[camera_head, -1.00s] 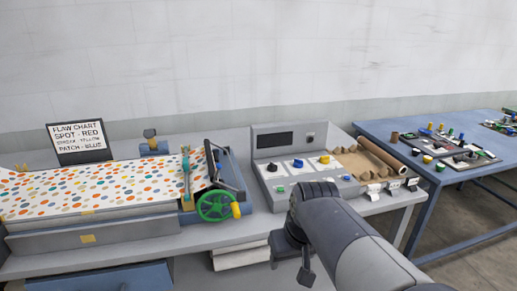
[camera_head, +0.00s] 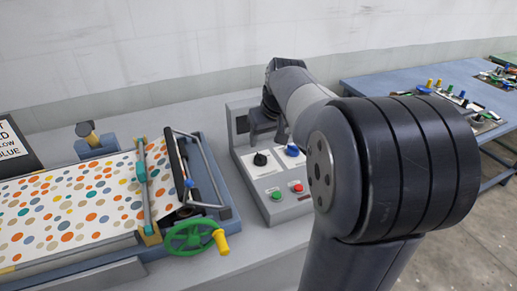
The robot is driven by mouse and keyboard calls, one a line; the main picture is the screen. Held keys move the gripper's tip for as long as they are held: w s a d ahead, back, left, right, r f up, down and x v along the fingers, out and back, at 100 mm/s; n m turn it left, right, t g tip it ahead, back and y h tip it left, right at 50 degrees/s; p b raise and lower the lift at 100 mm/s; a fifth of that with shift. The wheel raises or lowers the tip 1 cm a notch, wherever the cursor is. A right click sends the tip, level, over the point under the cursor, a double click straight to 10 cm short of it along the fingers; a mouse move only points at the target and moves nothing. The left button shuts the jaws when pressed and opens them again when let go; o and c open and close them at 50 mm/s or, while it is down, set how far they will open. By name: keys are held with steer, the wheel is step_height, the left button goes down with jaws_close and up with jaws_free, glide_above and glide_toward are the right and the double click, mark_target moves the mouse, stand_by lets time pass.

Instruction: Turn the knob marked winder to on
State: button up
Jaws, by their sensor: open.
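The grey control console (camera_head: 244,165) stands on the bench, partly covered by my arm. Its sloped face carries a black knob (camera_head: 260,159) and a blue knob (camera_head: 292,150) on white plates. The yellow knob seen earlier is hidden behind my arm. The knob labels are too small to read, so I cannot tell which is marked winder. My gripper (camera_head: 265,128) is small and dark, over the back of the console in front of its upper panel. It is open and appears empty, above the black and blue knobs; contact is not visible.
A green button (camera_head: 276,195) and a red button (camera_head: 297,187) sit on the console's front. The press with spotted sheet (camera_head: 95,195) and green handwheel (camera_head: 190,238) stands left. A blue table (camera_head: 375,88) with small parts stands right.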

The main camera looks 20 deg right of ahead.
mark_target(261, 156)
steer(key=x, duration=0.9)
steer(key=shift+f, duration=0.35)
steer(key=c, duration=1)
